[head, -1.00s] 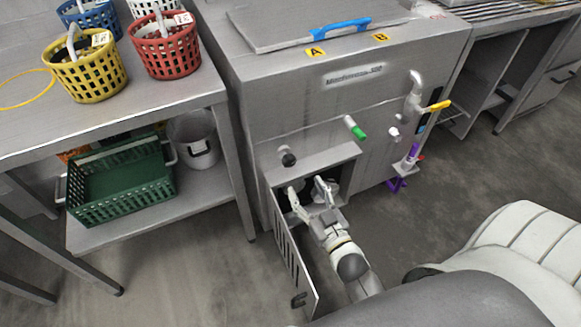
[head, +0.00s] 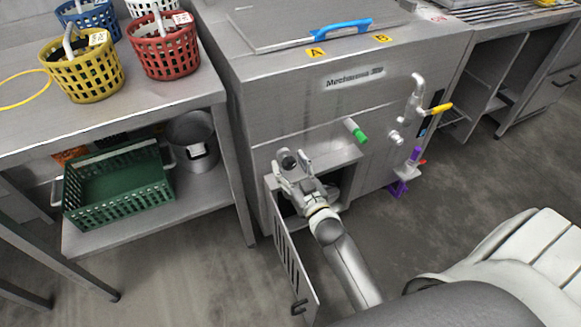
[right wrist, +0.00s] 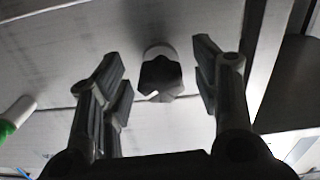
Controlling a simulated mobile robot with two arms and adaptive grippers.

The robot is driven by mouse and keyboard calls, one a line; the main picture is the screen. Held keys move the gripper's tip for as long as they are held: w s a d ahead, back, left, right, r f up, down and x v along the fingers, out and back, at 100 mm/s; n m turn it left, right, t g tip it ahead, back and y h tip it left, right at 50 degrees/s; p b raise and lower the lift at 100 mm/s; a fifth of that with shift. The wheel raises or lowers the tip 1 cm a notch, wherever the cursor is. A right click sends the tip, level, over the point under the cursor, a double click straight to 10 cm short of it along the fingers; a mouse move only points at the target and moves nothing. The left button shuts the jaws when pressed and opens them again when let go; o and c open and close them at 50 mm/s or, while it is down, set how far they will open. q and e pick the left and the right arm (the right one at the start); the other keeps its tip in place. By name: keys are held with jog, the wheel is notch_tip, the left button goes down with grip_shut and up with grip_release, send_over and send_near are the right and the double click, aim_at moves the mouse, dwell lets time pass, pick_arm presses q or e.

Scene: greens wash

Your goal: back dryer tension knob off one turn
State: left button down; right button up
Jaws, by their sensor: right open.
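The black tension knob (right wrist: 160,78) sticks out of the grey machine front. In the right wrist view it sits between the two open fingers of my right gripper (right wrist: 158,85), with a gap on both sides. The gripper partly covers the knob there. My left gripper is in neither view.
The machine's lower door (head: 290,250) hangs open below my right arm. A green-tipped handle (head: 355,130) sticks out to the right. A steel table with baskets (head: 82,72) stands left.

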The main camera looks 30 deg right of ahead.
jog(key=shift+w, duration=0.1)
jog(key=c, duration=1)
jog(key=shift+c, duration=0.2)
jog(key=shift+n, duration=0.3)
